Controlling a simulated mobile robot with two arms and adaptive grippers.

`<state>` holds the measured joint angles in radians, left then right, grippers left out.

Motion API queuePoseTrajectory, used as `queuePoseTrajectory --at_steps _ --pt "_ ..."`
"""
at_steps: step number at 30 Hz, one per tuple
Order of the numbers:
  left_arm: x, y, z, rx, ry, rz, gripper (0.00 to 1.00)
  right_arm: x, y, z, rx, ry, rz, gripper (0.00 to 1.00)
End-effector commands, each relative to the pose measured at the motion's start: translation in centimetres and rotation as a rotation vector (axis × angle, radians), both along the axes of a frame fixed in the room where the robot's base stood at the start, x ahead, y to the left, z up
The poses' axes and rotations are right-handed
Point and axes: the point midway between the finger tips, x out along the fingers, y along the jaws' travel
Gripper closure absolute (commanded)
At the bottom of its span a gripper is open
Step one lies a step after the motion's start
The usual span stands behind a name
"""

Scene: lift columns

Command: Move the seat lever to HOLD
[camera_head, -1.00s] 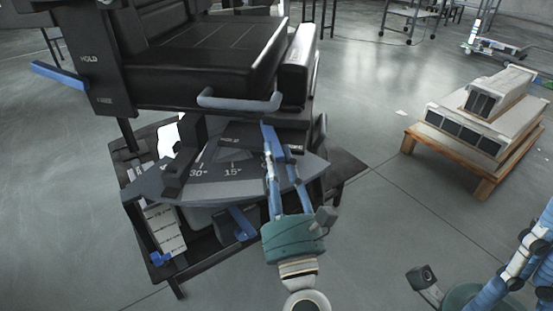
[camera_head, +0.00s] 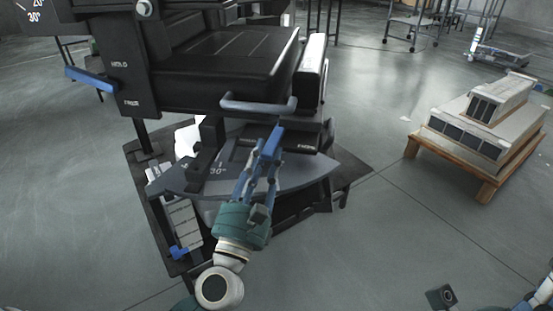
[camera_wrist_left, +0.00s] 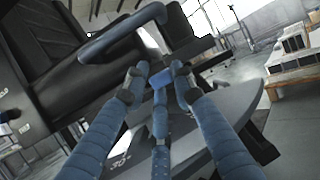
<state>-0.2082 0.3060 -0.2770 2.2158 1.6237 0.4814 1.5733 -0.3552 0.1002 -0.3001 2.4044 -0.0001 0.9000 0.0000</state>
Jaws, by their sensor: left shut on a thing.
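The blue seat lever (camera_head: 270,141) stands out from a dark plate under the front of the black seat (camera_head: 225,60). The plate has a label on each side of the lever; the right one seems to read FREE and the left one HOLD, though small. The lever lies between them. My left gripper (camera_head: 264,157) is shut on the lever. In the left wrist view the lever's blue end (camera_wrist_left: 163,77) shows between the fingertips (camera_wrist_left: 160,80). My right gripper (camera_head: 528,301) is only partly in view at the bottom right; its fingertips are cut off.
A grey bar handle (camera_head: 258,105) crosses just above the lever. Another blue lever (camera_head: 91,78) sits on the left side panel, beside its own labels. A wooden pallet (camera_head: 475,165) with grey boxed units stands at right. Floor between is clear.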

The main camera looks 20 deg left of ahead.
Motion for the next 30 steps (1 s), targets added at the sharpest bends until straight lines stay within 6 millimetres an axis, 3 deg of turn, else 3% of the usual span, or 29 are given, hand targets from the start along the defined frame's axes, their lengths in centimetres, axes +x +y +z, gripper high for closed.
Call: queuePoseTrajectory --at_steps 9,26,27,28,30 --pt "-0.1 1.2 -0.2 0.001 0.001 -0.152 1.0 0.3 0.1 -1.5 -0.003 0.0 0.0 1.0" --pt "-0.1 1.5 -0.1 -0.003 0.001 -0.187 1.0 -0.1 0.0 -1.3 0.0 -0.007 0.0 1.0" --pt "-0.1 1.5 -0.1 -0.002 0.001 -0.187 0.67 -0.1 0.0 -1.3 0.0 -0.007 0.0 1.0" --pt "-0.1 1.5 -0.1 -0.002 0.001 -0.187 0.61 0.0 0.0 -1.4 0.0 -0.006 0.0 1.0" --pt "-0.1 1.6 -0.1 -0.002 0.001 -0.185 0.61 0.0 0.0 -1.4 0.001 -0.003 0.0 1.0"
